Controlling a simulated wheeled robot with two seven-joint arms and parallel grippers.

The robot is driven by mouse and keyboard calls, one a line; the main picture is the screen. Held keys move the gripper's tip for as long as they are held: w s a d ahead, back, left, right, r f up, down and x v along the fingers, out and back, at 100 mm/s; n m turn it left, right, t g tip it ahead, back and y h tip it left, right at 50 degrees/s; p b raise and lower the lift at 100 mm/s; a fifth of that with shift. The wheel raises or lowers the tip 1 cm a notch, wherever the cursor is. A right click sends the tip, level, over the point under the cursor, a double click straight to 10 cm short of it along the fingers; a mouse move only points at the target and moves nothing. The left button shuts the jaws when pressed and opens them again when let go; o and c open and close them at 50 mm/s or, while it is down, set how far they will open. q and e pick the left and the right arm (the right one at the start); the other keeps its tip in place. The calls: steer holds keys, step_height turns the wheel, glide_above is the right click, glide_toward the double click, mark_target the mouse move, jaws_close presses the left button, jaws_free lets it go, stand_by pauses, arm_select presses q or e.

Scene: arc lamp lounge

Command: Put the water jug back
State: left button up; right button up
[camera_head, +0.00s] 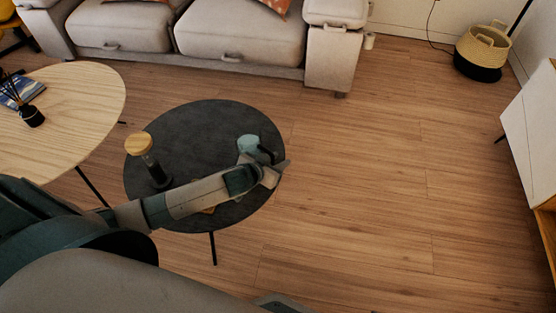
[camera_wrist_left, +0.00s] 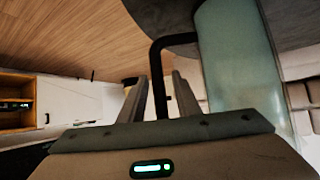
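The water jug (camera_head: 249,144) is pale teal with a black handle and stands at the right side of the dark round table (camera_head: 205,115). In the left wrist view the jug's teal body (camera_wrist_left: 238,65) fills the right of centre. Its black handle (camera_wrist_left: 160,75) runs down between the two fingers of my left gripper (camera_wrist_left: 162,95), with narrow gaps on both sides. The left gripper (camera_head: 277,172) is open around the handle, at the table's right edge in the head view. My forearm crosses in front of the table. My right gripper is not in view.
A light wood table (camera_head: 85,90) with a reed diffuser (camera_head: 32,115) is at left. A sofa (camera_head: 240,35) is behind, a basket (camera_head: 482,52) far right. The floor at right is clear.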

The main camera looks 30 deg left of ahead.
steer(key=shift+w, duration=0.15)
